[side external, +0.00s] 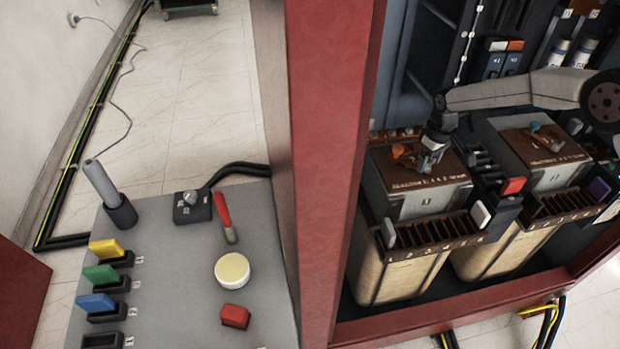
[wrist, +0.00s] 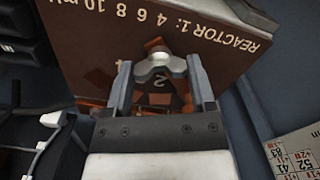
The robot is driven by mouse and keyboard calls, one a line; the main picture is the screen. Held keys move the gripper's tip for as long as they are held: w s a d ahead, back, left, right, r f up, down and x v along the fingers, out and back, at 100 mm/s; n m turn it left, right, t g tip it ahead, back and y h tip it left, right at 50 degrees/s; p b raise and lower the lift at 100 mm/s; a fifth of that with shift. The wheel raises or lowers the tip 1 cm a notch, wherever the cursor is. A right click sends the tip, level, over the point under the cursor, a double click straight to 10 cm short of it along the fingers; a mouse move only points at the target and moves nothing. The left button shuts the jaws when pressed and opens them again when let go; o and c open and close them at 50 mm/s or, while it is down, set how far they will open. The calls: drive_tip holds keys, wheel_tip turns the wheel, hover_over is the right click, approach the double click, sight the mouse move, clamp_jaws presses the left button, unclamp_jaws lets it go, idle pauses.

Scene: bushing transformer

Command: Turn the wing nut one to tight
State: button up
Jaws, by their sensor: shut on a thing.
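A grey metal wing nut (wrist: 160,68) sits on the brown top plate (wrist: 215,22) marked "REACTOR 1" in the wrist view. My gripper (wrist: 159,66) has one finger on each side of it and is shut on its wings. A "2" shows on the dark part just below the nut. In the side view my gripper (side external: 432,160) points down onto the top of the left reactor (side external: 402,199). The nut is mostly hidden there by the fingers. An orange piece (side external: 402,152) lies on the plate left of my gripper.
The right reactor (side external: 541,177) stands beside it with a similar top. A red cabinet post (side external: 328,150) separates the reactors from a grey panel (side external: 170,270) with coloured blocks and a red-handled tool (side external: 223,213). In the wrist view, a white number card (wrist: 298,153) lies at lower right.

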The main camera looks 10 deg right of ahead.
sight(430, 161)
drive_tip(key=shift+m, duration=2.2)
drive_tip(key=o, duration=1.2)
drive_tip(key=shift+r, duration=3.85)
drive_tip(key=shift+r, duration=0.1)
